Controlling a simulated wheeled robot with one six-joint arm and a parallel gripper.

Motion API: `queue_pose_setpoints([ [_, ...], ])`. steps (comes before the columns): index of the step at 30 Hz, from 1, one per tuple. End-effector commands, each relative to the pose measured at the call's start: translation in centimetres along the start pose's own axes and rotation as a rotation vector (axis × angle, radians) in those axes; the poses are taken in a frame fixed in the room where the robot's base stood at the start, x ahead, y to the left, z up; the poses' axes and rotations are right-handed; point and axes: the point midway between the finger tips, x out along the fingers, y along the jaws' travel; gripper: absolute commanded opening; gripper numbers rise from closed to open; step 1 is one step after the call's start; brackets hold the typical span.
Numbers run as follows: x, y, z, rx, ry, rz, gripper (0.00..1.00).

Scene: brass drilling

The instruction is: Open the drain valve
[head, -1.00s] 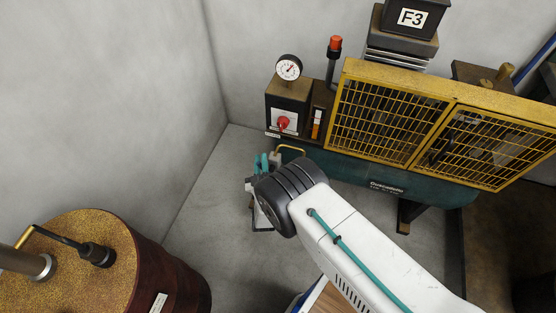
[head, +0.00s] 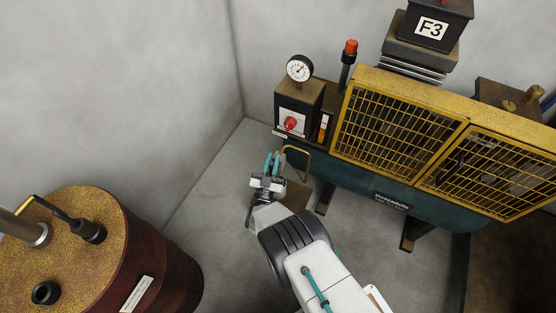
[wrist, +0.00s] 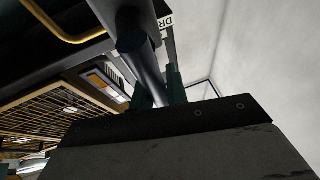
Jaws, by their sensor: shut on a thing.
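My gripper (head: 273,158) is at the left end of the green tank of the machine, low beside a yellow bent bar. In the wrist view its two green fingers (wrist: 157,82) are shut on a dark round lever (wrist: 147,62), one finger on each side. The lever runs up to a thicker round dark part. A white label (wrist: 166,20) starting with "DR" is partly hidden behind it, so I take the lever for the drain valve handle. The valve body is not clear in either view, and how far the handle is turned cannot be told.
A yellow bent bar (head: 307,160) is just right of my gripper. A pressure gauge (head: 299,68) and a red knob (head: 290,123) sit above. A rusty drum (head: 150,250) stands front left; floor between is clear.

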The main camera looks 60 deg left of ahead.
Motion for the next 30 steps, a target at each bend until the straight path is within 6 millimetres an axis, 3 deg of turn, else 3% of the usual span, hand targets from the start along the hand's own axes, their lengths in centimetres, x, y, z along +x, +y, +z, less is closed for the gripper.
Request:
queue_pose_setpoints([
  [12, -0.5, 0.3, 0.6, -0.001, -0.013, 0.000, 0.00],
  [13, -0.5, 0.3, 0.6, -0.001, -0.013, 0.000, 0.18],
  [15, -0.5, 0.3, 0.6, -0.001, -0.012, 0.000, 0.37],
  [25, -0.5, 0.1, 0.2, 0.003, -0.005, -0.001, 0.37],
  [30, -2.7, 0.1, 0.3, 0.002, -0.007, -0.002, 0.37],
])
